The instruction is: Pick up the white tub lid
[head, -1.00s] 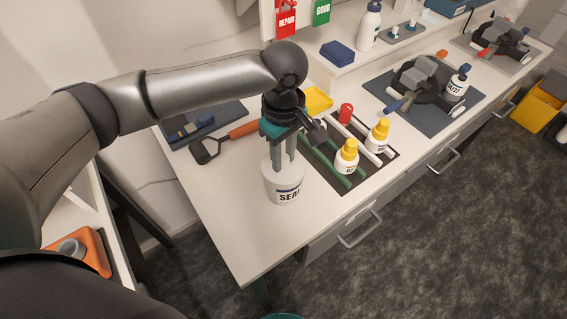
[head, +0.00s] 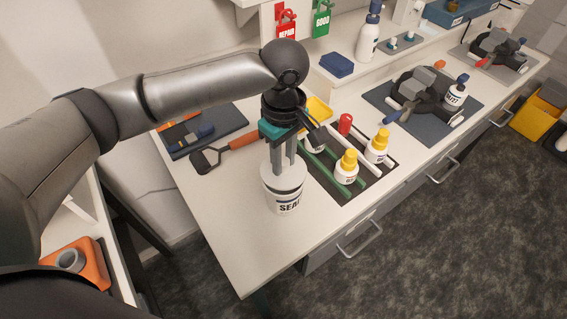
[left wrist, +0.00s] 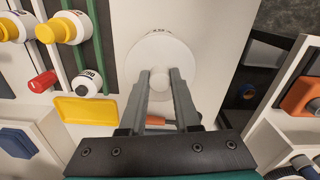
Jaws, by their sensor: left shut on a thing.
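The white tub (head: 284,203), labelled "SEA…", stands upright near the front left part of the bench. The round white tub lid (head: 297,174) is over it, and a thin dark line shows between lid and tub. The lid appears raised slightly, still level and above the tub. My left gripper (head: 284,168) points down from above, its fingers shut on the lid's knob. In the left wrist view the lid (left wrist: 150,52) fills the area past the fingertips (left wrist: 160,88), with the knob between them. The lid hides the tub's opening. My right gripper is not in view.
To the right of the tub, a dark rack (head: 330,186) holds yellow-capped bottles (head: 346,168) and a red-capped one (head: 345,124). An orange-handled tool (head: 229,154) lies behind left by a dark mat (head: 228,121). The bench front left of the tub is bare.

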